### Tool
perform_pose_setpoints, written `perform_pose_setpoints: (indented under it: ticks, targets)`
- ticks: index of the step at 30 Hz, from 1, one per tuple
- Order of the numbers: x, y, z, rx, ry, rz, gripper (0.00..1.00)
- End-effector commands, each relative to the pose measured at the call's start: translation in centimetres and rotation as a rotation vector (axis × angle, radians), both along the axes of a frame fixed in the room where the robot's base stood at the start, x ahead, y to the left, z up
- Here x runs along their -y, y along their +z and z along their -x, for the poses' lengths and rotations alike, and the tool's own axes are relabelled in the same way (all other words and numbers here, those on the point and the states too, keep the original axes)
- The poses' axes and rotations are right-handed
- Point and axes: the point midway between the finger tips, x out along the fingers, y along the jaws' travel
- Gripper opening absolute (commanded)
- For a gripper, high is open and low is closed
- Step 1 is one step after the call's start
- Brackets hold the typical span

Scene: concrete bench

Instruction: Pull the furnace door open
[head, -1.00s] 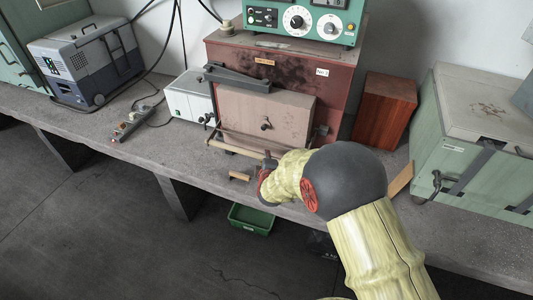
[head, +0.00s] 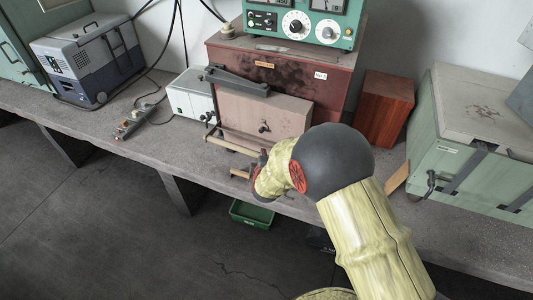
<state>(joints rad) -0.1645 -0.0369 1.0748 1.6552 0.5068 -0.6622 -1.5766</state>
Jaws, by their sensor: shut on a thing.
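The furnace (head: 335,92) is a rust-red box on the bench, with a pale pinkish door (head: 245,108) on its front. The door has a small dark knob (head: 264,127) and a dark lever arm (head: 236,79) across its top. A pale handle bar (head: 228,143) runs along the front below the door. My gripper (head: 262,158) is at the right end of this bar and shut on it. The fingertips are small and partly hidden by my wrist, so the exact grip is unclear. The door looks shut or nearly so.
A green control unit (head: 283,20) sits on the furnace. A white box (head: 190,96) stands left, a reddish-brown block (head: 383,106) right, and a green chest (head: 450,150) farther right. A green bin (head: 250,214) is on the floor.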

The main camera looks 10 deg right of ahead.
Motion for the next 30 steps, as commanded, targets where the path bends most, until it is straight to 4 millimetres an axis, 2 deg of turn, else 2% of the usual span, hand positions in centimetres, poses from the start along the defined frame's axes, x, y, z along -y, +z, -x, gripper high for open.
perform_pose_setpoints:
  ticks: [1,3,12,15,20,28,29,30]
  targets:
    - [-1.8,0.6,0.4,-0.002,0.017,0.004,0.00]
    - [-3.4,0.6,1.0,-0.002,0.019,0.006,0.00]
    - [-9.8,0.6,2.5,0.000,0.020,0.007,0.00]
    - [-11.3,0.5,2.6,0.001,0.019,0.006,0.00]
    - [-12.1,0.4,2.7,0.003,0.016,0.006,0.00]
    - [-12.1,0.3,2.7,0.003,0.016,0.006,0.00]
    - [-12.1,0.3,2.7,0.003,0.016,0.006,0.27]
    - [-12.1,0.3,2.7,0.003,0.016,0.006,0.29]
